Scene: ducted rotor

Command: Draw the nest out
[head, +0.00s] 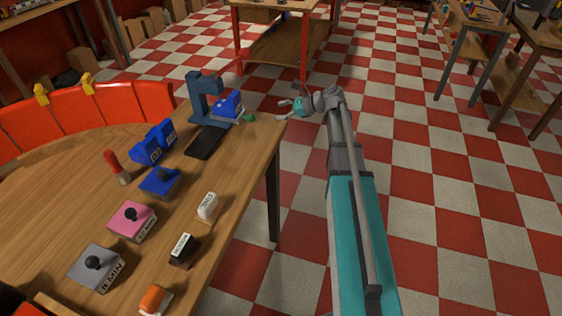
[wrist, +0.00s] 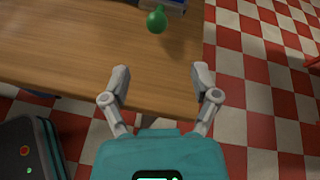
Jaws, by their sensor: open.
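A grey-blue press-like stand (head: 203,92) stands near the far right corner of the wooden table. A blue block (head: 228,104) sits at its right side on a grey-blue base, which may be the nest. A green knob (head: 249,118) sticks out of that side toward the table edge. In the wrist view the green knob (wrist: 157,20) is at the top, in front of a partly cut-off blue and light piece (wrist: 175,5). My gripper (wrist: 161,74) is open and empty, its fingers apart over the table edge, with the knob ahead of it. My gripper (head: 285,107) also shows right of the knob.
The table (head: 60,215) holds several blue, pink and grey blocks with knobs, a red-topped handle (head: 115,166) and small labelled pieces. A black pad (head: 206,142) lies before the stand.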

